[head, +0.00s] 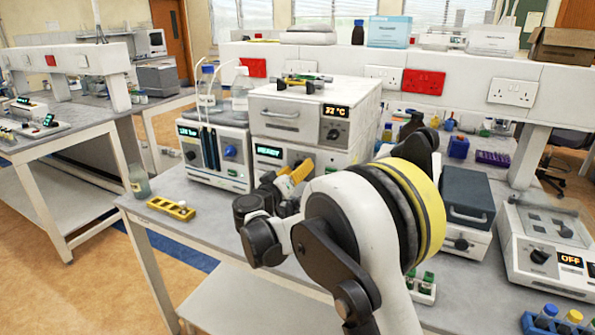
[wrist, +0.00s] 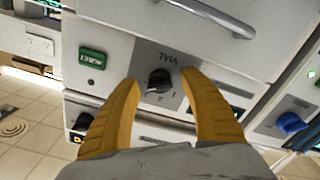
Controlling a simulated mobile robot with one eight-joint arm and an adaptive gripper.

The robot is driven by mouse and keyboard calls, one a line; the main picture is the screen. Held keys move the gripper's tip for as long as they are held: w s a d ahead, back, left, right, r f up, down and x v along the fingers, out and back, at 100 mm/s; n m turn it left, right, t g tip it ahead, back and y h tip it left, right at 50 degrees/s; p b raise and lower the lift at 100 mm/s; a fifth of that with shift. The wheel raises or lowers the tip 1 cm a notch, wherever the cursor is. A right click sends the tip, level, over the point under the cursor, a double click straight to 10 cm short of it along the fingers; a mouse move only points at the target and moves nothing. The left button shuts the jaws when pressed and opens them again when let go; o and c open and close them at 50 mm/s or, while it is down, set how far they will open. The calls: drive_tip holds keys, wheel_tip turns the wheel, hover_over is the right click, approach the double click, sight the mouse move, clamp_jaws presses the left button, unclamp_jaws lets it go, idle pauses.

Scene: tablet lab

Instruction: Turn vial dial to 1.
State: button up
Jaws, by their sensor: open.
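The vial dial (wrist: 158,80) is a dark knob on a grey panel on the front of a white unit, seen upside down in the wrist view. A VIAL label (wrist: 168,60) is printed beside it, along with small marks. I cannot read which mark the knob points to. My gripper (wrist: 161,77) is open, with one yellow finger on each side of the dial and visible gaps between fingers and knob. In the head view my gripper (head: 293,178) is at the front of the lower stacked unit (head: 318,157), and the dial is hidden there.
A unit with a 37 °C display (head: 335,110) sits on top. A device with a blue knob (head: 229,152) stands to the left. A yellow rack (head: 171,208) lies on the bench at the left. A grey-lidded box (head: 467,195) stands at the right.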

drive_tip(key=shift+c, duration=0.5)
clamp_jaws()
